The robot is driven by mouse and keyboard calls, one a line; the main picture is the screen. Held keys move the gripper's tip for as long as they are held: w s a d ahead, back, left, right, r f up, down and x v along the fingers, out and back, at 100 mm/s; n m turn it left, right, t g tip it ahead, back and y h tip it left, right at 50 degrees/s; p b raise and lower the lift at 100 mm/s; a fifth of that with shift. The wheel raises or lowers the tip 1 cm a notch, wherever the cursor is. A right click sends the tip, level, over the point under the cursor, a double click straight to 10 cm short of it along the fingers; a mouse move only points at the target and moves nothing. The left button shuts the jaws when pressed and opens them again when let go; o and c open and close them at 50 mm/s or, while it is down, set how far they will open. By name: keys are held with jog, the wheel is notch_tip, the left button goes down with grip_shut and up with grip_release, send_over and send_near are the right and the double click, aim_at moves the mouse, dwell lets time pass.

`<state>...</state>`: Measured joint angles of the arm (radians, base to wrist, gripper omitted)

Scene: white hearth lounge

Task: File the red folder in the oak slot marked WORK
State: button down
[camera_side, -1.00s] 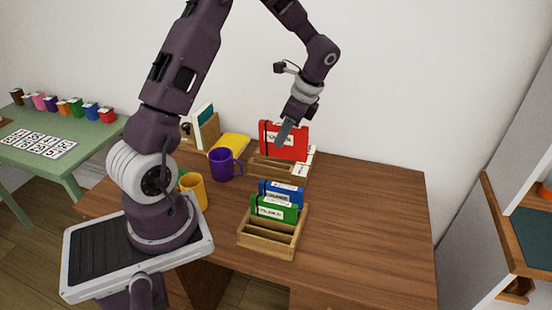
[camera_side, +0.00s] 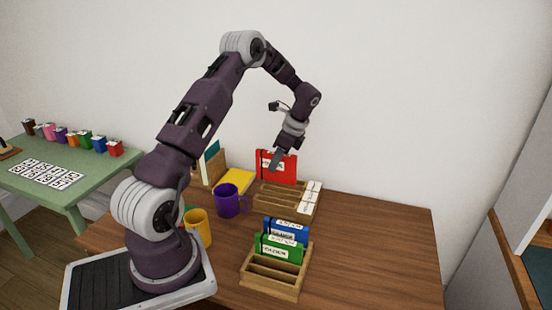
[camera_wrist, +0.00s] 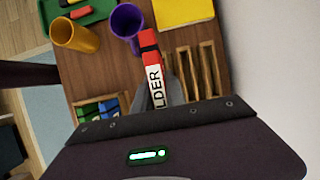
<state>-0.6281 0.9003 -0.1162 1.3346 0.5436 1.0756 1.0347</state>
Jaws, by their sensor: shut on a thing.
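The red folder (camera_side: 283,170) is held upright in my gripper (camera_side: 275,161) at the left back of the farther oak rack (camera_side: 288,205). In the wrist view the folder's red and white spine (camera_wrist: 150,62) stands between my grey fingers (camera_wrist: 158,92), with "LDER" readable. My gripper is shut on it. The farther rack's open slots also show in the wrist view (camera_wrist: 197,72), right of the folder. The folder hides part of this rack in the side view, and I cannot tell whether it touches it. I cannot read a WORK mark.
A nearer wooden rack (camera_side: 268,288) holds green (camera_side: 282,249) and blue (camera_side: 288,230) folders. The table's right side is clear.

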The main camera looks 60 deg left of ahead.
aim_at(276, 181)
jog(key=shift+f, duration=3.95)
jog(key=shift+f, duration=2.1)
jog(key=c, duration=1.3)
grip_release()
